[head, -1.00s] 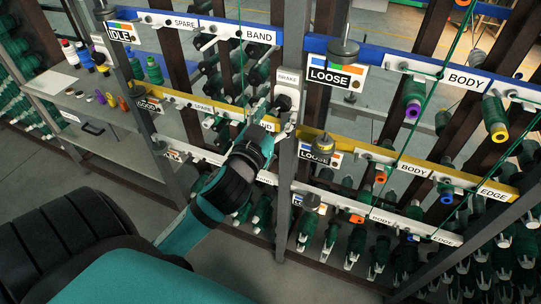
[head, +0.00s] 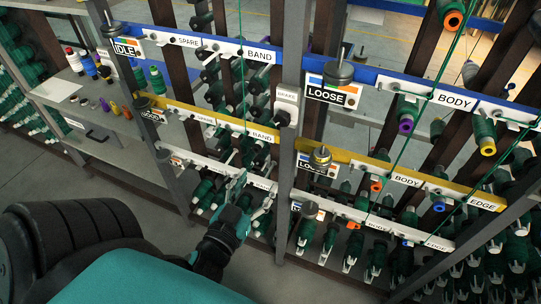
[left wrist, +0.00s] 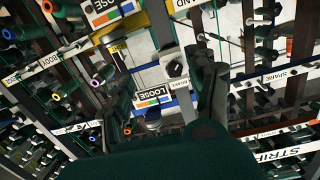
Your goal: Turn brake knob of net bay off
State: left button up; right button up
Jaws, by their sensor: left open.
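The brake knob (head: 283,118) is a small dark knob on a white plate marked BRAKE (head: 287,96), fixed to a grey upright post. My left gripper (head: 241,183) is below and left of the knob, apart from it, in front of the lowest white rail. In the left wrist view the knob (left wrist: 175,68) shows between and beyond the two spread fingers of the left gripper (left wrist: 162,98), with nothing held. The exact angle of the knob is too small to tell. My right gripper is not in view.
Blue (head: 385,80), yellow (head: 350,157) and white rails cross the rack, with green bobbins and taut green cords. A LOOSE sign (head: 333,92) with a grey weight above it stands right of the post.

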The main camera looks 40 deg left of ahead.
pick_arm(q)
jog(key=d+f+g+h+b, duration=0.1)
jog(key=d+f+b, duration=0.1)
jog(key=f, duration=0.9)
jog(key=d+f+m+g+h+b, duration=0.1)
jog(key=d+f+g+b, duration=0.1)
jog(key=f, duration=1)
jog(key=shift+f+g, duration=0.25)
jog(key=shift+g, duration=0.05)
jog(key=shift+d, duration=0.1)
jog(key=s+d+f+m+g+h, duration=0.1)
jog(key=s+f+g, duration=0.15)
jog(key=f, duration=0.55)
jog(key=s+d+f+g, duration=0.1)
jog(key=s+d+f, duration=0.15)
jog(key=f, duration=0.55)
jog(key=s+d+f+m+g+h, duration=0.1)
jog(key=s+f+g, duration=0.1)
jog(key=s+f, duration=0.35)
jog(key=s+a+f+g, duration=0.2)
jog(key=s+f+g, duration=0.1)
jog(key=s+f, duration=0.5)
jog(key=s+a+f+m+g+b, duration=0.1)
jog(key=s+a+f+g, duration=0.1)
jog(key=s+f, duration=0.6)
jog(key=shift+s+a+f+g, duration=0.25)
jog(key=shift+s+f+g, duration=0.1)
jog(key=shift+g, duration=0.4)
jog(key=shift+s, duration=0.15)
jog(key=shift+c, duration=0.3)
